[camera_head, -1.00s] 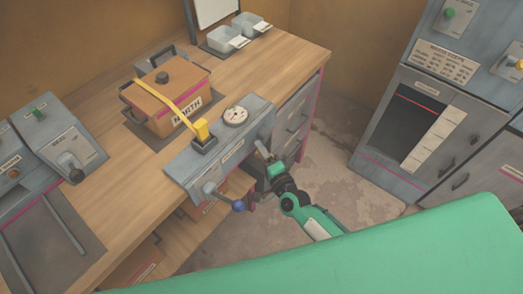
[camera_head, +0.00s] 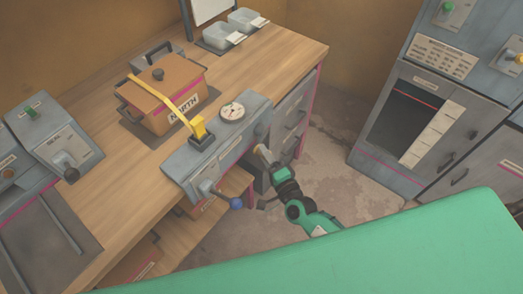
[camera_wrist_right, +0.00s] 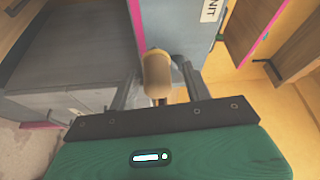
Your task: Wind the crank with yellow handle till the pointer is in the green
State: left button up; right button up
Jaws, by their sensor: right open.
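The crank's pale yellow-tan handle (camera_wrist_right: 157,74) sits between the two fingers of my right gripper (camera_wrist_right: 154,88) in the right wrist view, pointing towards the camera. The fingers are open, one to each side of it, with a gap. In the head view the right gripper (camera_head: 263,166) is at the right end of the grey panel box (camera_head: 181,168), on its front side. The handle is small and partly hidden there. A round white dial (camera_head: 232,111) is on top of the box; its pointer and green zone are too small to read. My left gripper is not in view.
A second crank with a blue knob (camera_head: 236,203) sticks out from the box front, left of the gripper. A brown case (camera_head: 160,97) lies behind. Open floor (camera_head: 345,175) lies to the right.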

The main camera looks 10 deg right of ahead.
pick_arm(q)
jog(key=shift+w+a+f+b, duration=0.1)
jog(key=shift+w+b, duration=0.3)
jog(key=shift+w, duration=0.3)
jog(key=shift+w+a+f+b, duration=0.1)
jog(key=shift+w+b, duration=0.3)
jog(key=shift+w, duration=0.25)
pick_arm(e)
jog(key=v, duration=1)
jog(key=shift+s, duration=0.2)
